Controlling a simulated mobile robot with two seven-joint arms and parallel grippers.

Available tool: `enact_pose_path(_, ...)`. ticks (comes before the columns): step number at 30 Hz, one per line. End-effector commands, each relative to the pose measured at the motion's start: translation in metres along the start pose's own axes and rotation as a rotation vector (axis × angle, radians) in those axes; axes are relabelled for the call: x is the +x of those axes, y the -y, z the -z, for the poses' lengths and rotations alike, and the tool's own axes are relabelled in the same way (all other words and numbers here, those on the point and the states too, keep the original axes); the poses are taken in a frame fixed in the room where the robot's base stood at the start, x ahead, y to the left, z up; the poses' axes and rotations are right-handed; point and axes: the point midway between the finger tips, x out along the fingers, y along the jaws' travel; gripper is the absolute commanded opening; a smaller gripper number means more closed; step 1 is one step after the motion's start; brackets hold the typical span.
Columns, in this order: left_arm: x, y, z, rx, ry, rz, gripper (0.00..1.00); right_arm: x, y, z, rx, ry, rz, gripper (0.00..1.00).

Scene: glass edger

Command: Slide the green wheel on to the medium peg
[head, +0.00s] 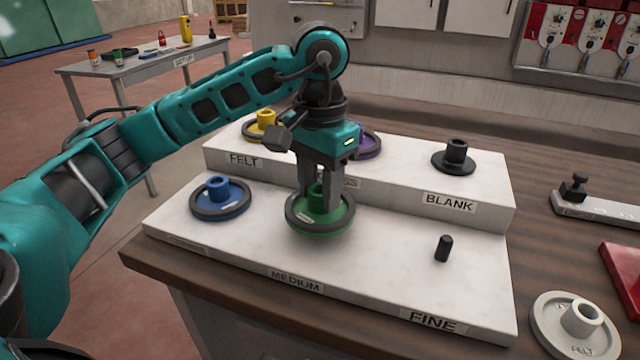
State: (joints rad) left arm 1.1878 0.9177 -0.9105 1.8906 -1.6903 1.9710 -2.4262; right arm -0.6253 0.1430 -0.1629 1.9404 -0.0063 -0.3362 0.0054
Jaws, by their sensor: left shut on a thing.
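The green wheel (310,218) has a dark rim and a raised green hub. My left gripper (319,200) points down and is shut on its hub. The wheel is roughly level over the lower step of the white rack (385,270), behind the MEDIUM label (295,281). The medium peg is hidden by the wheel and fingers. I cannot tell whether the wheel is around the peg or how far above the step it is. My right gripper is not in view.
A blue wheel (221,213) sits left on the lower step; a bare black peg (444,248) stands by FINE. Yellow (253,137), purple (366,154) and black (455,168) wheels are on the upper step. A grey wheel (548,312) lies right of the rack.

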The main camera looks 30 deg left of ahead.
Motion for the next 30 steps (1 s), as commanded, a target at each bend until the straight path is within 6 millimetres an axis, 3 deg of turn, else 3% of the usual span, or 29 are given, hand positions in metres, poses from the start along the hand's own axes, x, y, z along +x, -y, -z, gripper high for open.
enact_pose_path(30,0.026,0.0,0.0,0.0,-0.001,0.0,0.0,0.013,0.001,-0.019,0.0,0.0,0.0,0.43)
